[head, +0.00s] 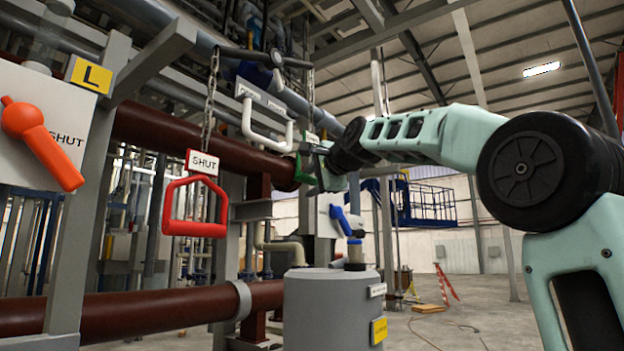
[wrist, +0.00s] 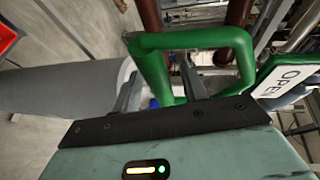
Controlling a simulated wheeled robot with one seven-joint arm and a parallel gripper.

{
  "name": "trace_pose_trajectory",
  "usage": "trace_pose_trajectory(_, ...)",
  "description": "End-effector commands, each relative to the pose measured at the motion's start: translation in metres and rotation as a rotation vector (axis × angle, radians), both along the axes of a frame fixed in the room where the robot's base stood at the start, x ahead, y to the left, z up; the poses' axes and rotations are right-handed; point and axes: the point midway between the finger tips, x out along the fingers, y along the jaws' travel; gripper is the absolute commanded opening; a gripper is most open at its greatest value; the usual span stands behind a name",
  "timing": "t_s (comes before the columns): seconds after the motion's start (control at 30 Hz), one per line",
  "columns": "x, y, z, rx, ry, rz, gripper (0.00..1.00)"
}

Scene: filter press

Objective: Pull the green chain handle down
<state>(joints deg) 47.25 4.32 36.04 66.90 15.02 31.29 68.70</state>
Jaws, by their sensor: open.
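The green chain handle (wrist: 195,40) is a loop close in front of my gripper (wrist: 160,78) in the wrist view. Its OPEN sign (wrist: 285,83) is at the right. My jaws are open, with one finger left of the loop's left-hand bar and the other inside the loop, so that bar appears to lie between them. I cannot tell if either finger touches it. In the head view my gripper (head: 322,172) covers most of the handle; a green bit (head: 300,170) shows at its left.
A red handle (head: 195,228) with a SHUT sign (head: 202,162) hangs left of the green one. A white handle (head: 265,127) is above and between them. A grey drum (head: 325,308) stands below my gripper. A brown pipe (head: 165,135) runs behind the handles.

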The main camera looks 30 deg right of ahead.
Motion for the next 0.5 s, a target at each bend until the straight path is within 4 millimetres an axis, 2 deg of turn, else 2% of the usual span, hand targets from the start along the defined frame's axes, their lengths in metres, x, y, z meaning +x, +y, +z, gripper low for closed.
trace_pose_trajectory(0.1, 0.000, 0.000, 0.000, 0.000, 0.000, 0.000, 0.43)
trace_pose_trajectory(0.27, 0.000, 0.000, 0.000, 0.000, 0.000, 0.000, 0.00)
trace_pose_trajectory(0.4, 0.000, 0.000, -0.001, 0.000, 0.001, 0.000, 0.00)
trace_pose_trajectory(0.5, 0.000, 0.000, -0.010, 0.000, 0.002, 0.001, 0.00)
